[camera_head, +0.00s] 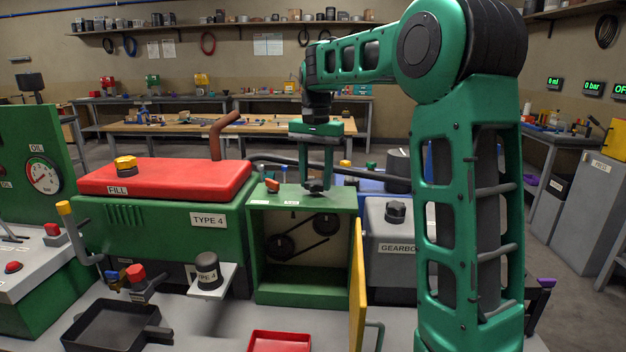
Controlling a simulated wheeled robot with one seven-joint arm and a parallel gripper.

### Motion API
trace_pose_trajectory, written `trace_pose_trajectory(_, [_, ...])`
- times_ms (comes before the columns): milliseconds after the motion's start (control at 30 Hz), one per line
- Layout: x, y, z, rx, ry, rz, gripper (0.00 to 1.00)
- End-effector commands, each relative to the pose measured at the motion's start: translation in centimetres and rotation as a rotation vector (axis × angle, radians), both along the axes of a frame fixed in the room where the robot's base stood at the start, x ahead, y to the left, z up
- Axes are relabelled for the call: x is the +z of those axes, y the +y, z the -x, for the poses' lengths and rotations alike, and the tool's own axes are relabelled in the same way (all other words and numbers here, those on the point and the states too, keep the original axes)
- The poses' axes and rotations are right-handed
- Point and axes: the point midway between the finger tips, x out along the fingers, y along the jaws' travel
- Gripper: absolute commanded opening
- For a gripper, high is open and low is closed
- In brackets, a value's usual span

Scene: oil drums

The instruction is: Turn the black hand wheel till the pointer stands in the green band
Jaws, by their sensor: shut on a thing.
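My gripper (314,181) points down over the top of an open-fronted green housing (258,290). Its fingers are shut on a small black hand wheel (315,188) at the top of that housing. The fingers partly hide the wheel, and its turn angle cannot be told. A round white gauge (43,176) marked OIL is on the green panel at the left. It has a coloured scale and a thin pointer. It is too small to tell whether the pointer stands in a green band.
A red lid (165,178) marked FILL lies left of my gripper. A grey gearbox (377,235) with a black cap (396,211) stands to the right. A yellow door (357,290) stands open below. A black pipe passes behind my gripper.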

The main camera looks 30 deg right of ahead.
Motion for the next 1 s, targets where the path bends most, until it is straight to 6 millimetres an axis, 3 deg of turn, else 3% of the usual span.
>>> trace_pose_trajectory(100, [0.3,0.4,-0.4,0.011,-0.014,0.001,0.18])
trace_pose_trajectory(133, [0.3,0.4,-0.4,0.012,-0.014,0.001,0.43])
trace_pose_trajectory(200, [0.3,0.4,-0.4,0.011,-0.013,0.001,0.59])
trace_pose_trajectory(633, [1.0,0.2,-0.2,0.006,-0.006,0.001,0.59])
trace_pose_trajectory(1000, [7.3,0.4,-0.4,0.009,-0.008,0.001,0.59])
